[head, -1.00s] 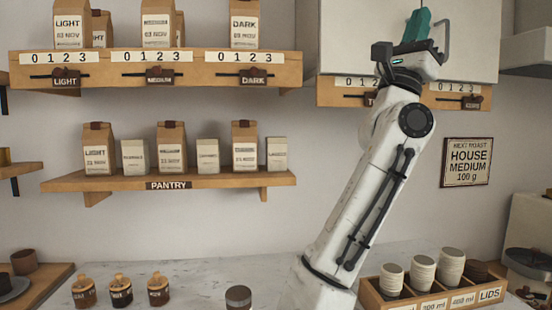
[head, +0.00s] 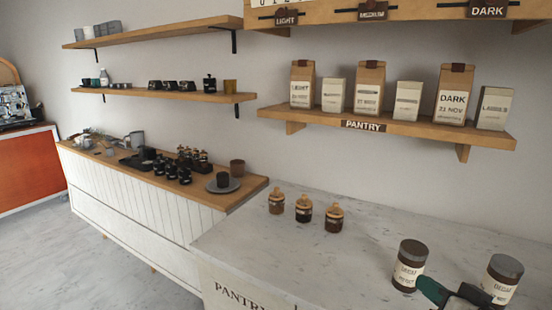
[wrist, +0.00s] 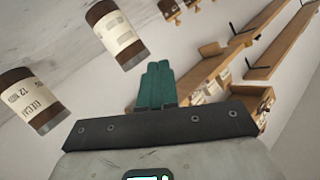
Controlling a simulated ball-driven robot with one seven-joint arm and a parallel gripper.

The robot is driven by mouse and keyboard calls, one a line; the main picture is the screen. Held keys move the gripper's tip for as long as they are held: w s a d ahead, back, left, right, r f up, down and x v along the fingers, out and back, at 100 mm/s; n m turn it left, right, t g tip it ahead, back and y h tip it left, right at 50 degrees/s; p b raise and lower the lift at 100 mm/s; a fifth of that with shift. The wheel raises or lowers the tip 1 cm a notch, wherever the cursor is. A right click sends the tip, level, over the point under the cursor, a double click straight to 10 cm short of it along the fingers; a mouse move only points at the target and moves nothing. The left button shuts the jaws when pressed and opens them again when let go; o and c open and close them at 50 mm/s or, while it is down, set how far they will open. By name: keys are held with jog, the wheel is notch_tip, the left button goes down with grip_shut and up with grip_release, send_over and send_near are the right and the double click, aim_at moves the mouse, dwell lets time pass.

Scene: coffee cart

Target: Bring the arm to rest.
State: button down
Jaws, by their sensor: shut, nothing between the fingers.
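My gripper (head: 430,290) shows at the bottom right of the head view, low over the marble counter (head: 350,250). Only its green fingers and a dark part behind them are in the picture; most of my arm is out of frame. In the wrist view the green fingers (wrist: 157,86) lie side by side, shut and empty. A dark labelled jar (head: 409,266) stands just behind the fingers in the head view, and a second jar (head: 502,280) is to their right. I cannot tell how wide the gap to either jar is.
Three small cork-topped jars (head: 304,208) stand on the counter. The pantry shelf (head: 400,128) with bags and boxes is above. A wooden-topped cabinet (head: 245,190) with cups adjoins at left. The floor (head: 90,270) at left is clear.

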jog(key=s+a+f+n+g, duration=0.25)
jog(key=s+f+g, duration=0.35)
jog(key=s+f, duration=0.75)
jog(key=s+f+g+h, duration=0.1)
jog(key=s+f+g, duration=0.2)
jog(key=s+f, duration=0.4)
jog(key=s+f+g+h, duration=0.1)
jog(key=s+f+g, duration=0.3)
jog(key=s, duration=0.7)
notch_tip(320, 180, down, 3)
jog(key=shift+s+d+r+n+g, duration=0.1)
jog(key=shift+s+d+n+g, duration=0.05)
jog(key=shift+s+n+g, duration=0.2)
